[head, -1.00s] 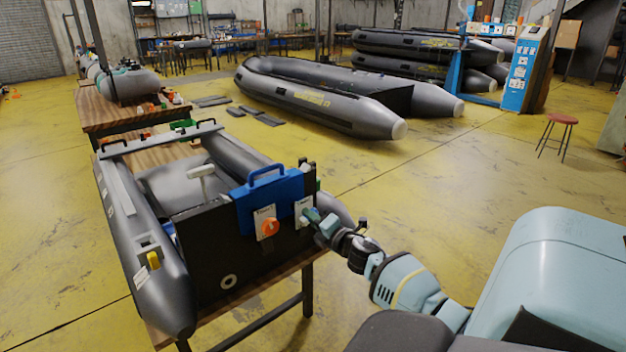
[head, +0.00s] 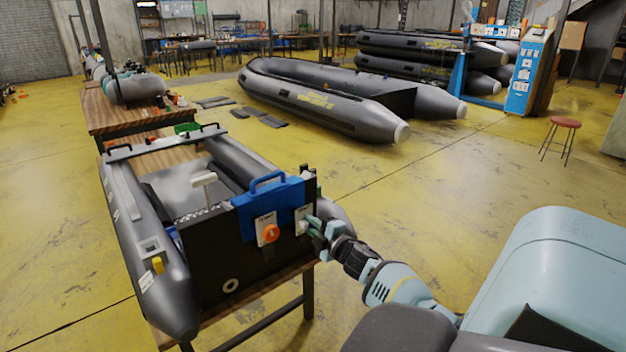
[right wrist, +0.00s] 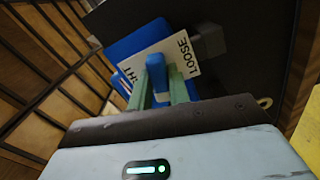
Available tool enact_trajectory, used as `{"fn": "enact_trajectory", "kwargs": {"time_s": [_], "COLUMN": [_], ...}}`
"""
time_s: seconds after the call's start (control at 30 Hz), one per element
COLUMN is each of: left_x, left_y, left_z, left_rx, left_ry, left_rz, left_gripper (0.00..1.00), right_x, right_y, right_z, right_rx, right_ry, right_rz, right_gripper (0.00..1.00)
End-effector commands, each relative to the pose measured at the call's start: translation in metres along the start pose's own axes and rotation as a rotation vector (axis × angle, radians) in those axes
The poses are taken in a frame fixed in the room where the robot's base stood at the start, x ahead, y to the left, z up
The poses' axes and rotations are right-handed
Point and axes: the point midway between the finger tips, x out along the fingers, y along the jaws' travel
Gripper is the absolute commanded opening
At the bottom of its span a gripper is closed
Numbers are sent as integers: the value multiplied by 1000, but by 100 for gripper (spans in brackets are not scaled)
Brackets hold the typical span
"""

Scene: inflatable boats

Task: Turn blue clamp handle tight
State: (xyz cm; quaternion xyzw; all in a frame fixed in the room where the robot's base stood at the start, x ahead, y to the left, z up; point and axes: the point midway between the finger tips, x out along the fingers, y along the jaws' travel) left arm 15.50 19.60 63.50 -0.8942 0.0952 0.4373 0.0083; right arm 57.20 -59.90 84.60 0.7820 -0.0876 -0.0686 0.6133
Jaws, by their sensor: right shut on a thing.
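The blue clamp (head: 268,203) sits over the top edge of the boat's black transom. Its front carries two white labels; the left one (head: 262,222) has an orange knob (head: 270,233) on it. The right label (head: 302,213) also shows in the right wrist view (right wrist: 178,52), where "LOOSE" and a partly hidden "HT" can be read. My right gripper (head: 316,230) is at this right label. In the right wrist view its green fingers (right wrist: 160,88) are shut on the blue clamp handle (right wrist: 157,72). The handle is mostly hidden in the head view. My left gripper is not in view.
The grey inflatable boat (head: 150,255) rests on a wooden table (head: 285,270). Another boat (head: 320,92) lies on the yellow floor behind. A red stool (head: 565,123) stands at the right. Floor right of the table is clear.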

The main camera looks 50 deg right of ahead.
Motion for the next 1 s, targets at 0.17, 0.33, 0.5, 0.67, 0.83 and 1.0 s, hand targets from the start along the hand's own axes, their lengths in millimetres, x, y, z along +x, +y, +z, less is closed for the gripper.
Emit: {"fn": "enact_trajectory", "kwargs": {"time_s": [0.17, 0.33, 0.5, 0.67, 0.83, 1.0], "left_x": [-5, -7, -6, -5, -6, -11], "left_y": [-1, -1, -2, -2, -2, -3], "left_z": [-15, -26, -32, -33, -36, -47], "left_rx": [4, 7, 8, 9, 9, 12], "left_ry": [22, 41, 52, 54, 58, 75], "left_rz": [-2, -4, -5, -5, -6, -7], "left_gripper": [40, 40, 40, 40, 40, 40], "right_x": [0, 0, 0, 0, 0, 1], "right_y": [2, 2, 0, -1, 0, 3], "right_z": [-2, -2, -1, -1, -1, -2], "right_rx": [194, 367, 441, 441, 475, 683], "right_ry": [2, 2, 2, 1, 2, 2], "right_rz": [1, 1, 0, -1, 0, 1], "right_gripper": [0, 0, 0, 0, 0, 0]}}
